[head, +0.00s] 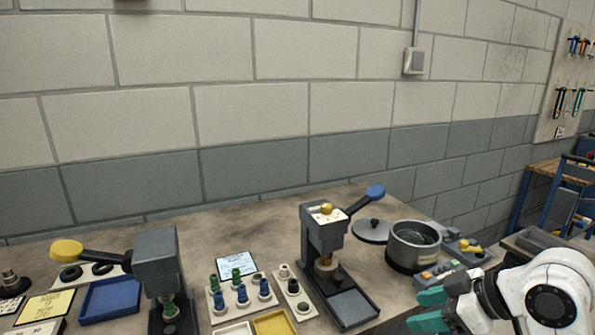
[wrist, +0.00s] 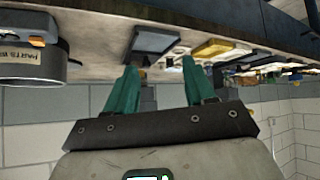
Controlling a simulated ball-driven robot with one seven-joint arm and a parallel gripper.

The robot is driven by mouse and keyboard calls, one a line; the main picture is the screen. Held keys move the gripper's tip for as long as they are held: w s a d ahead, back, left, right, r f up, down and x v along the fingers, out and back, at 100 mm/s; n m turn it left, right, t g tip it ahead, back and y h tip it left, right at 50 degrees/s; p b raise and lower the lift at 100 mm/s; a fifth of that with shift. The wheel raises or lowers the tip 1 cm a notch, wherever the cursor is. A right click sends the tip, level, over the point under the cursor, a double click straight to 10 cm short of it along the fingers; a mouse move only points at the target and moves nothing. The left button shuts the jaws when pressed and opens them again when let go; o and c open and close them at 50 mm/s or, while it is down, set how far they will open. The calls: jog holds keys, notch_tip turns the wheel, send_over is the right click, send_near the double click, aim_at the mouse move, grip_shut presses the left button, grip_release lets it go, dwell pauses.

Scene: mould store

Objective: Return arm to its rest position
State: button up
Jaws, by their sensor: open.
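My gripper (head: 424,310) shows at the lower right of the head view, at the end of my white and black arm. Its two teal fingers point left, near the front right of the bench. In the wrist view my gripper (wrist: 159,64) has its fingers spread apart with nothing between them. The wrist picture is upside down, with the bench (wrist: 100,22) along the top. The fingers look clear of the things on the bench.
A press with a blue-knobbed lever (head: 322,235) stands left of my gripper. A round metal pot (head: 414,246) and a control box (head: 440,274) stand close behind it. Another press (head: 158,265), a blue tray (head: 110,300) and a rack of coloured pegs (head: 240,302) are further left.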

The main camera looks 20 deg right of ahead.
jog(key=s+a+f+m+g, duration=0.1)
jog(key=s+a+f+m, duration=0.25)
jog(key=a+f, duration=0.55)
jog(key=s+a+f+m+g+h, duration=0.1)
jog(key=s+f+m+g+h, duration=0.2)
jog(key=s+f, duration=1)
jog(key=shift+s+f+m+g, duration=0.3)
jog(key=shift+s+m, duration=0.15)
jog(key=s+d+f, duration=0.1)
jog(key=s, duration=0.2)
jog(key=s+d+f+g+h, duration=0.1)
jog(key=s, duration=0.2)
jog(key=s+d+f+m+g+h, duration=0.1)
jog(key=s, duration=0.2)
jog(key=shift+s+d+p, duration=0.1)
jog(key=shift+d+p, duration=0.2)
jog(key=shift+c, duration=0.3)
